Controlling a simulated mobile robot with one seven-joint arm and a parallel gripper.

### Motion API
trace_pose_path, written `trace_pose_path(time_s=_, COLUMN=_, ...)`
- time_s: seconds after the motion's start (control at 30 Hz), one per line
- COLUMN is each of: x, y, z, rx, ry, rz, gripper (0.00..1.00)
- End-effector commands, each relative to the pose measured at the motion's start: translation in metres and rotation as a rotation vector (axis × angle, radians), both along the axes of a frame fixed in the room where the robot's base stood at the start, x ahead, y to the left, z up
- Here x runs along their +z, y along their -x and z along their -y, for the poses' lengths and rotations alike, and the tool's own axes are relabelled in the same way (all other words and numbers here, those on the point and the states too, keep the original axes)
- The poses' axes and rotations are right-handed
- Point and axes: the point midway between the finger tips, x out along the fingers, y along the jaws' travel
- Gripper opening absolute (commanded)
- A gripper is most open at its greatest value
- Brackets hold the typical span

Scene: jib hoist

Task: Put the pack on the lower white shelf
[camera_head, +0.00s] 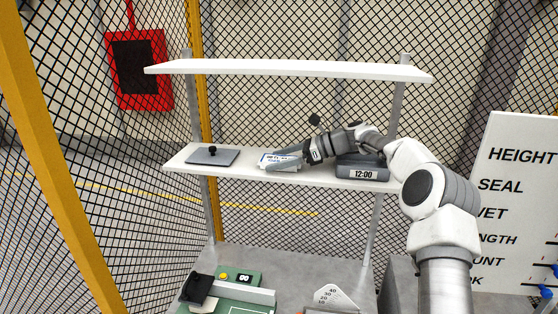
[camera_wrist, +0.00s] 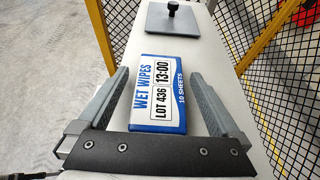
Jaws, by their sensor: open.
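The pack (camera_head: 268,157), white and blue and labelled WET WIPES, LOT 436, 13:00, is on the lower white shelf (camera_head: 240,172). It appears to lie flat, label up, and also shows in the wrist view (camera_wrist: 160,95). My gripper (camera_head: 283,159) is low over the shelf at the pack. In the wrist view its two grey fingers (camera_wrist: 157,73) are open, one on each side of the pack, with a visible gap on both sides. In the head view the gripper hides part of the pack.
A grey plate with a black knob (camera_head: 213,156) lies on the shelf's left part. A dark grey block marked 12:00 (camera_head: 362,173) stands at the right, close under my arm. An upper white shelf (camera_head: 290,69) is overhead. Wire mesh fencing stands behind.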

Motion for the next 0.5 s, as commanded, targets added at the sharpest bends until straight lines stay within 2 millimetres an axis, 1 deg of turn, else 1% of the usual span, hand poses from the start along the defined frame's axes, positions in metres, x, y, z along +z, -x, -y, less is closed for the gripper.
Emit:
trace_pose_path(time_s=0.07, x=0.004, y=0.0, z=0.005, rx=-0.002, ry=0.0, rz=0.002, gripper=0.99)
trace_pose_path(time_s=0.17, x=0.009, y=0.003, z=0.019, rx=-0.002, ry=0.001, rz=0.003, gripper=0.99)
trace_pose_path(time_s=0.4, x=0.029, y=0.012, z=0.066, rx=-0.004, ry=0.001, rz=0.003, gripper=0.99)
trace_pose_path(time_s=0.5, x=0.037, y=0.016, z=0.084, rx=-0.003, ry=0.001, rz=0.003, gripper=0.99)
